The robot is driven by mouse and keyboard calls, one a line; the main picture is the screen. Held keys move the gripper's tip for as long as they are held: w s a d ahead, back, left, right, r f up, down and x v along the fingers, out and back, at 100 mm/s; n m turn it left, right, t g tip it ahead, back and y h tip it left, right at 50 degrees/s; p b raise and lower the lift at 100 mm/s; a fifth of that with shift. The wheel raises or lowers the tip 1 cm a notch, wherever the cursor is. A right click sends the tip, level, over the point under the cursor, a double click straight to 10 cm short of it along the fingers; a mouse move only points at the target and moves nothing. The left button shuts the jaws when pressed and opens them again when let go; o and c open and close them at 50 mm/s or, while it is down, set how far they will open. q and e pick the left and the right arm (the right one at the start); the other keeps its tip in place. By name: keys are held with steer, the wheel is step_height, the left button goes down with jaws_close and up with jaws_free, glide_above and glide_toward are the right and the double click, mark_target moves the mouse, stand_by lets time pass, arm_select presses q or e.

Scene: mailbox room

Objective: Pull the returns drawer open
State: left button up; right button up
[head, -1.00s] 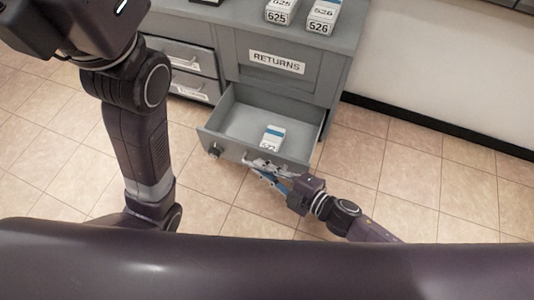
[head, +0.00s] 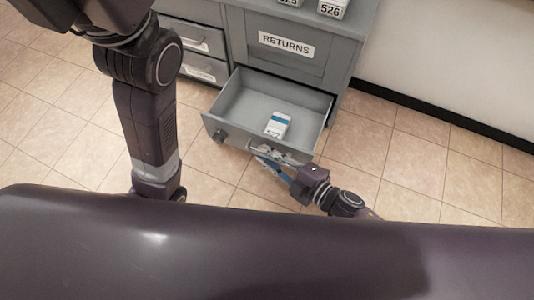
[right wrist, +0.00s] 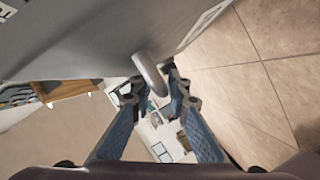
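The returns drawer (head: 232,125) is pulled well out of the grey cabinet, below a panel labelled RETURNS (head: 286,44). A white box with a blue stripe (head: 278,124) lies inside it. My right gripper (head: 262,157) is at the handle on the drawer's front. In the right wrist view the handle (right wrist: 150,72) passes between the fingertips of my right gripper (right wrist: 155,90), which look closed around it. The left arm stands at the left of the head view; its gripper is out of frame.
Two smaller drawer fronts (head: 205,68) sit left of the returns panel. Numbered boxes, one marked 526 (head: 332,9), stand on the cabinet top. Tiled floor (head: 420,165) is clear to the right, up to the wall.

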steer(key=v, duration=1.2)
